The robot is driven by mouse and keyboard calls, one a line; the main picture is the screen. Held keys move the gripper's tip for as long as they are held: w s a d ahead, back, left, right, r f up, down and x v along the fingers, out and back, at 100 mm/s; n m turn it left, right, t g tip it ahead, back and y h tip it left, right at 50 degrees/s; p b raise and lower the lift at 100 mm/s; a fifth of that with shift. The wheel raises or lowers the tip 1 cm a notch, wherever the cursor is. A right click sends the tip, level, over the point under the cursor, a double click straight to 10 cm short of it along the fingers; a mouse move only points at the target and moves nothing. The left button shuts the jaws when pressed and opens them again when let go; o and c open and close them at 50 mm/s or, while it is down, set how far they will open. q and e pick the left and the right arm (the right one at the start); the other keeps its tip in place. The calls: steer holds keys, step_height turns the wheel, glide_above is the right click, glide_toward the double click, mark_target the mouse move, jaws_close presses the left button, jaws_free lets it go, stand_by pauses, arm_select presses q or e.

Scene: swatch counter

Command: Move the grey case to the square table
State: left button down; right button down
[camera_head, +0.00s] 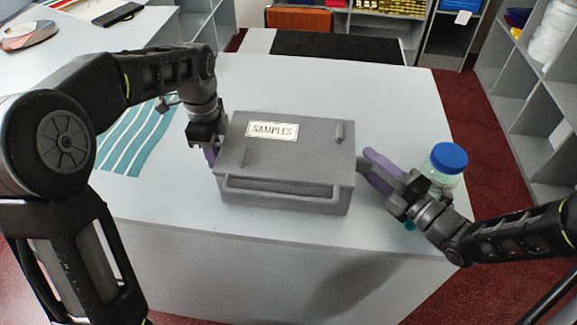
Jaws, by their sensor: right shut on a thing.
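The grey case (300,160), a lidded box with a "SAMPLES" label and a front bar handle, is over the front middle of the pale table (330,84). I cannot tell whether it rests on the top or is just above it. My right gripper (368,168) is shut on the case's right side, where a small grey handle sticks out. My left gripper (210,153) is at the case's left side. Its fingers are mostly hidden by the case and its wrist, so its grip is unclear. I cannot tell which surface is the square table.
A jar with a blue lid (447,164) stands close behind my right gripper. Teal striped swatches (138,140) lie at left. A pale counter (70,60) is at far left, shelves (520,110) at right. The table's back is clear.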

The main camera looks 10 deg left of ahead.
arm_select(q)
steer(key=shift+w+r, duration=0.1)
steer(key=shift+r, duration=0.1)
arm_select(e)
steer(key=shift+r, duration=0.15)
